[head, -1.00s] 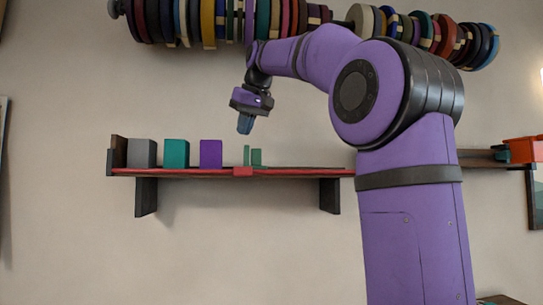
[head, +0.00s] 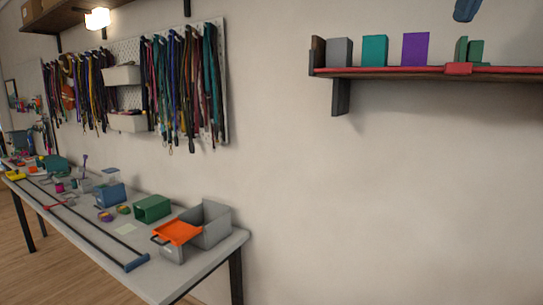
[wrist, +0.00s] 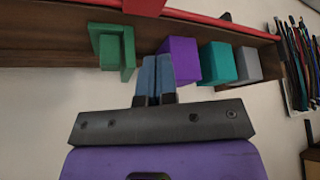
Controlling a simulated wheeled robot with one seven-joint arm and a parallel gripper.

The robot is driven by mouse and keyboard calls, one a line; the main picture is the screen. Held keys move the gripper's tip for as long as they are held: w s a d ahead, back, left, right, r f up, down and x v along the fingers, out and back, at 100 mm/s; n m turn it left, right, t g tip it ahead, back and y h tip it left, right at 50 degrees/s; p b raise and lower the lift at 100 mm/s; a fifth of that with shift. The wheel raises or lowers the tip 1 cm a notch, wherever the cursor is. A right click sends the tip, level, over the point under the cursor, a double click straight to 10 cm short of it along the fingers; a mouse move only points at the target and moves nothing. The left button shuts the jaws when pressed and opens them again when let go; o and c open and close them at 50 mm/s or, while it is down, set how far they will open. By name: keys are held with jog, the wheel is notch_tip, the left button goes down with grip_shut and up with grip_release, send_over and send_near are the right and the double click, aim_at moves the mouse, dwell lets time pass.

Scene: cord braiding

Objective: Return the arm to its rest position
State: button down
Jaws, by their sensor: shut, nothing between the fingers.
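My gripper (wrist: 157,76) shows in the wrist view with its two blue fingers together and nothing between them. The fingers point toward the wall shelf (wrist: 45,50), close to the purple block (wrist: 181,60) and the green piece (wrist: 113,48); whether they touch anything cannot be told. In the head view only the blue fingertips (head: 466,10) show at the top edge, above the shelf (head: 400,73). The rest of my arm is outside the head view.
The shelf also holds a grey block (head: 340,52) and a teal block (head: 375,50). A long table (head: 95,243) at left bears a grey bin (head: 212,222), an orange tray (head: 178,232) and a green box (head: 152,208). Cords hang on a pegboard (head: 222,80). Wall below the shelf is bare.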

jog(key=s+a+f, duration=0.4)
jog(key=s+f, duration=0.4)
jog(key=f, duration=0.3)
jog(key=s+a+f, duration=0.3)
jog(key=s+f, duration=0.5)
jog(key=f, duration=0.4)
jog(key=s+a+f, duration=0.4)
jog(key=s+f, duration=0.4)
jog(key=f, duration=0.4)
jog(key=shift+s+a+n, duration=0.15)
jog(key=shift+a+n, duration=0.15)
jog(key=shift+n, duration=0.1)
